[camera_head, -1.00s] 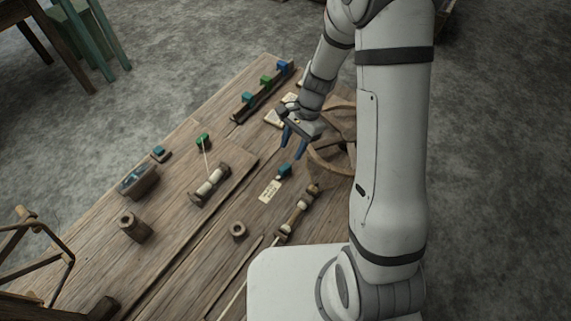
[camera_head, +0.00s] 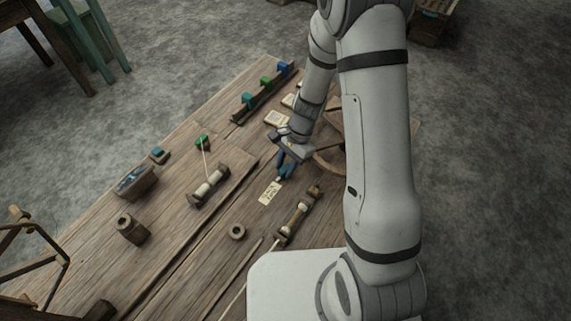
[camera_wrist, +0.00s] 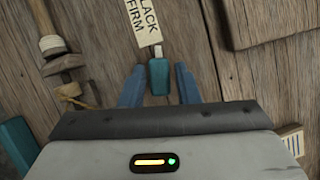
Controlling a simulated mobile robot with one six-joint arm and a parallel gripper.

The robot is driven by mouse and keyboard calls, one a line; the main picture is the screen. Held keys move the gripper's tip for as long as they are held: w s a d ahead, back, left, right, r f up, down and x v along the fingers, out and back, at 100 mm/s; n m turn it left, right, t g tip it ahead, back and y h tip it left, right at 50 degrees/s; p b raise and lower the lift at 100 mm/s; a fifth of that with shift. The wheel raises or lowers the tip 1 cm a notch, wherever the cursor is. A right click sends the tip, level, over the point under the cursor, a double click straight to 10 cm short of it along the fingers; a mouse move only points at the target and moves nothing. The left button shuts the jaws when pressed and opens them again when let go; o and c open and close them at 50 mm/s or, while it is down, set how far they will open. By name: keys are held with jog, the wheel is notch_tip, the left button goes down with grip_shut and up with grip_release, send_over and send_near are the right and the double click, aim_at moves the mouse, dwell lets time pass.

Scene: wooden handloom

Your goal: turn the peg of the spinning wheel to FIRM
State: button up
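The teal peg (camera_wrist: 158,77) stands in the wrist view between the two blue fingers of my gripper (camera_wrist: 159,88). The fingers are open, one on each side of it, with narrow gaps showing. A pale pointer (camera_wrist: 157,50) sticks out from the peg towards the lower end of a paper tag (camera_wrist: 143,22) with the words FIRM and, partly cut off, "LACK". In the head view my gripper (camera_head: 286,168) is down at the peg, which its fingers mostly hide. The tag (camera_head: 270,192) lies just in front. The wooden spinning wheel (camera_head: 328,162) is partly hidden behind my arm.
A spindle with pale thread (camera_head: 298,214) lies close by on the bench; it shows in the wrist view (camera_wrist: 52,45).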

grip_shut()
jog(key=shift+r, duration=0.1)
jog(key=shift+w+n+h+p, duration=0.1)
jog(key=shift+n+h+p, duration=0.35)
jog(key=shift+n, duration=0.65)
jog(key=shift+a+n+g+h+p, duration=0.1)
jog(key=shift+n+g+h+p, duration=0.5)
jog(key=shift+n, duration=1.5)
jog(key=shift+o, duration=1.6)
grip_release()
